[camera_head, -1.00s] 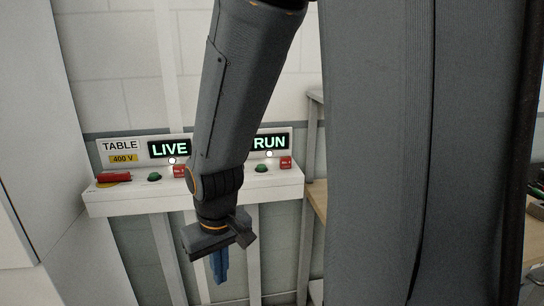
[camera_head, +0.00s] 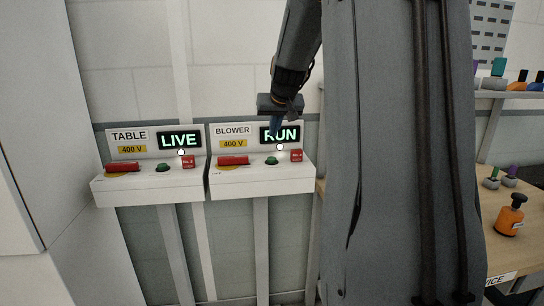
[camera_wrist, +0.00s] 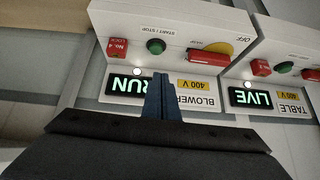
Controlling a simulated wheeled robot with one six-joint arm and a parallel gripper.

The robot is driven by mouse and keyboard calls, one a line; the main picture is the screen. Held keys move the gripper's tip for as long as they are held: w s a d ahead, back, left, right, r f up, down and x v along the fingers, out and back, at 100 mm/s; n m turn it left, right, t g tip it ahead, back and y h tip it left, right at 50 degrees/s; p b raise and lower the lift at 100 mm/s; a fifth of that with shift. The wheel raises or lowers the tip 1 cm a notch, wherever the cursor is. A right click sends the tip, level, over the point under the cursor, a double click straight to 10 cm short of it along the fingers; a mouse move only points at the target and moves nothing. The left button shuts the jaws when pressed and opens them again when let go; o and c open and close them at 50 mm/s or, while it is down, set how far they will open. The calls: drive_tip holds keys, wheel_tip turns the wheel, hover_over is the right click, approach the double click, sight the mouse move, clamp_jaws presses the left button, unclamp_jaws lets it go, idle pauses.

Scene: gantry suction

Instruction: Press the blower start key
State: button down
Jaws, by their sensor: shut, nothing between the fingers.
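The blower box (camera_head: 262,185) is the right one of two white boxes, with a lit RUN display (camera_head: 287,135). Its green start/stop key (camera_head: 271,160) sits between a red handle (camera_head: 233,160) and a red lock tag (camera_head: 296,155). In the wrist view, upside down, the green key (camera_wrist: 155,46) lies beyond the fingertips, close to the red tag (camera_wrist: 118,48). My gripper (camera_head: 275,126) is shut and empty, its blue fingers in front of the RUN display and above the key. The wrist view shows the closed fingers (camera_wrist: 161,76) apart from the key.
The table box (camera_head: 148,187) stands to the left, with its own green key (camera_head: 163,168) and LIVE display (camera_head: 178,140). A wooden bench (camera_head: 490,215) with an orange tool (camera_head: 509,214) is on the right. A grey cabinet is at far left.

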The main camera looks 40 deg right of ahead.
drive_tip(key=shift+w+d+r, duration=0.2)
drive_tip(key=shift+d+r, duration=0.35)
drive_tip(key=shift+d, duration=0.35)
drive_tip(key=p, duration=0.3)
hover_over(273, 160)
wheel_tip(273, 160, down, 8)
drive_tip(key=shift+w+d+r, duration=0.15)
drive_tip(key=shift+r, duration=0.05)
wheel_tip(273, 160, down, 2)
drive_tip(key=shift+f, duration=1.05)
